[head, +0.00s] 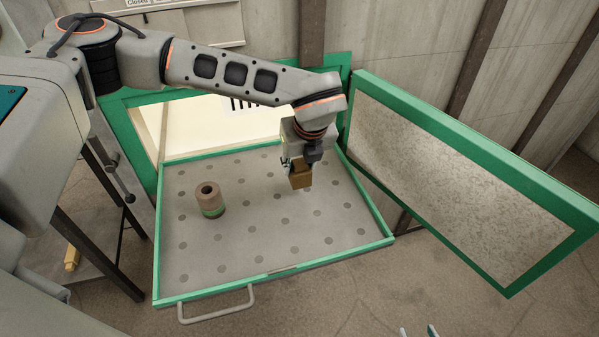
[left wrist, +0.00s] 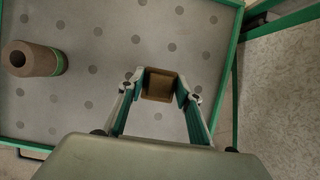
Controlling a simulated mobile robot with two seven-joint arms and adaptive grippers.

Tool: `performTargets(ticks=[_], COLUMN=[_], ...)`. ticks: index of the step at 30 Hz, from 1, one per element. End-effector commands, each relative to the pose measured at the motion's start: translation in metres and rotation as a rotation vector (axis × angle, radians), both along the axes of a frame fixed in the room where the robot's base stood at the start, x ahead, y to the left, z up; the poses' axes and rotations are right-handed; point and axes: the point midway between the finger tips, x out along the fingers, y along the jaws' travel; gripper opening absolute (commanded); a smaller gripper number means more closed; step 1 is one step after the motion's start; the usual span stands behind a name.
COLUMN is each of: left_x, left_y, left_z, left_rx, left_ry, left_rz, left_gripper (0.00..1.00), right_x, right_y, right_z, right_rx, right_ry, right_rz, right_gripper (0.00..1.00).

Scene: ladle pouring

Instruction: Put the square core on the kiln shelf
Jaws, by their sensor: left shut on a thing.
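The square core (head: 301,181) is a brown, square, block-like piece held over the right half of the kiln shelf (head: 260,228). In the left wrist view the square core (left wrist: 160,84) shows a square face with a raised-looking rim between my fingers. My left gripper (head: 298,168) is shut on its sides, pointing down. I cannot tell whether its underside touches the shelf. The shelf is a grey dotted tray with a green rim, pulled out of the kiln. Fingertips of my right gripper (head: 419,331) show apart at the bottom edge, away from the shelf.
A brown round core (head: 209,200) with a green band stands on the shelf's left part; it also shows in the left wrist view (left wrist: 35,59). The open kiln door (head: 470,180) stands right of the shelf. A handle (head: 216,308) juts from the front. The shelf's front is clear.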

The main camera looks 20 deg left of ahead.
Motion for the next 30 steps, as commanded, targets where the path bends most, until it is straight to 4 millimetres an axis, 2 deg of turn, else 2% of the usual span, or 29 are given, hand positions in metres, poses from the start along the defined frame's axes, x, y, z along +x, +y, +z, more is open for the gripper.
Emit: performTargets(ticks=[6,19,20,21,30], left_x=[-0.001,0.000,0.000,0.000,0.000], left_y=[0.000,0.000,0.000,0.000,0.000], left_z=[-0.030,-0.037,-0.036,-0.036,-0.035], left_rx=[0.001,0.000,0.000,0.000,0.000], left_ry=[0.002,0.000,0.001,0.001,0.001], left_rz=[0.001,0.001,0.001,0.001,0.001], left_gripper=[0.08,0.08,0.42,0.51,0.51], right_x=[0.000,-0.001,-0.002,-0.002,-0.002], right_y=[0.000,0.000,0.000,-0.001,-0.001], right_z=[0.003,-0.005,-0.004,-0.004,-0.004], right_rx=[0.000,-0.001,-0.001,-0.002,-0.002], right_ry=[-0.001,0.006,0.006,0.007,0.007], right_rz=[0.000,0.000,0.000,0.000,-0.001], right_gripper=[0.40,0.40,0.40,0.40,0.40])
